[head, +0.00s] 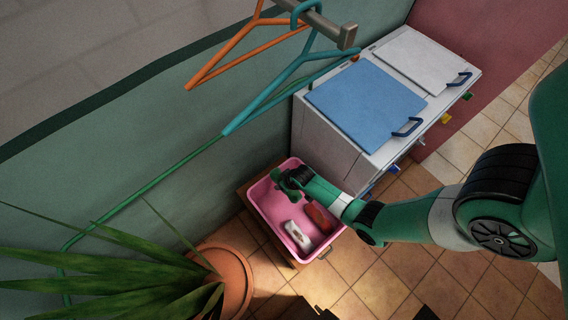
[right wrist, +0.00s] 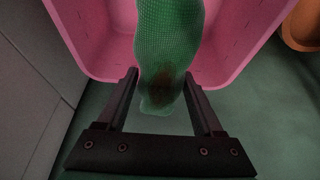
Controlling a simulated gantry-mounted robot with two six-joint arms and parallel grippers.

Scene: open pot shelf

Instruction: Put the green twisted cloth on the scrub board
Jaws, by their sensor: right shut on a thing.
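The green twisted cloth (right wrist: 168,40) is a mesh-like roll in the right wrist view, lying lengthwise between my right gripper's fingers (right wrist: 160,80). The fingers are closed on it. In the head view, my right gripper (head: 294,180) is at the upper left part of a pink tub (head: 262,203); a bit of green shows at its tip, but the cloth is hard to separate from my green arm. No scrub board can be clearly made out; a reddish-brown piece (head: 320,216) lies in the tub, and I cannot tell what it is. My left gripper is not in view.
A white item with red marks (head: 298,237) lies in the tub. White washer with a blue lid (head: 365,100) stands behind right. Orange (head: 240,42) and teal (head: 275,90) hangers hang above from a rail. A potted plant (head: 228,272) stands at lower left.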

